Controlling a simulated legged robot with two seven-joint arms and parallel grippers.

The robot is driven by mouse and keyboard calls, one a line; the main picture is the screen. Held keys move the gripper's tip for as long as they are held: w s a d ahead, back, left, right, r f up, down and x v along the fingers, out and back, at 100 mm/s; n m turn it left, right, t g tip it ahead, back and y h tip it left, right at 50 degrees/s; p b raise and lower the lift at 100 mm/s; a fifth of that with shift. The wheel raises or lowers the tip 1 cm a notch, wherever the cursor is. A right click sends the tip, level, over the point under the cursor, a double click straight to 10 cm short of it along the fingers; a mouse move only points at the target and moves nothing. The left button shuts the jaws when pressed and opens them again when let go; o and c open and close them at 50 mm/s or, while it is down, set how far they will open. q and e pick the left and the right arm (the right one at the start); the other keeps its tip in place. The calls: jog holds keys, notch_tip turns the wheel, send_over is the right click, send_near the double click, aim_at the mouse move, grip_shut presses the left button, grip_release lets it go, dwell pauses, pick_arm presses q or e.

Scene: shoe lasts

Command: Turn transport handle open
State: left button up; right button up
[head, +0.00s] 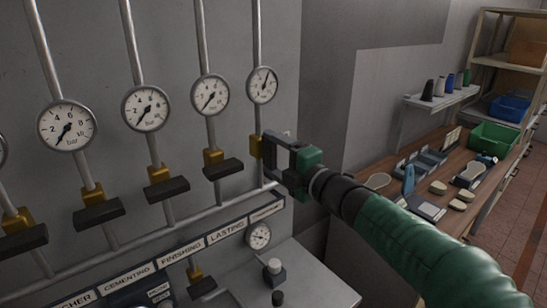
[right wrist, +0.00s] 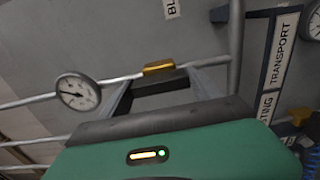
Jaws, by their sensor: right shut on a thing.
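The transport valve is the rightmost in the row, with a yellow body (head: 255,147) on a vertical pipe below a round gauge (head: 262,85). Its yellow body also shows in the right wrist view (right wrist: 158,67), with the dark handle (right wrist: 160,84) in front of it. My right gripper (head: 268,150) is at this valve, shut on the handle, its fingers on both sides. In the head view the gripper hides most of the handle, so I cannot tell its exact angle. The TRANSPORT label (right wrist: 284,50) shows in the right wrist view. My left gripper is not in view.
Several similar valves with dark handles stand to the left; the nearest handle (head: 222,168) lies crosswise to its pipe. A label rail (head: 180,250) runs below. At right are a workbench (head: 400,165) with shoe parts, a green bin (head: 494,137) and a shelf rack (head: 495,62).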

jog(key=shift+a+f, duration=0.1)
jog(key=shift+f, duration=0.4)
jog(key=o, duration=1)
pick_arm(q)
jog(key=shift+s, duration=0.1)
pick_arm(e)
jog(key=o, duration=0.4)
jog(key=shift+s+r, duration=0.15)
jog(key=shift+r, duration=0.15)
pick_arm(q)
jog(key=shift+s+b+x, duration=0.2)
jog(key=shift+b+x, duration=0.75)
jog(key=shift+b, duration=0.05)
pick_arm(e)
jog(key=v, duration=1.7)
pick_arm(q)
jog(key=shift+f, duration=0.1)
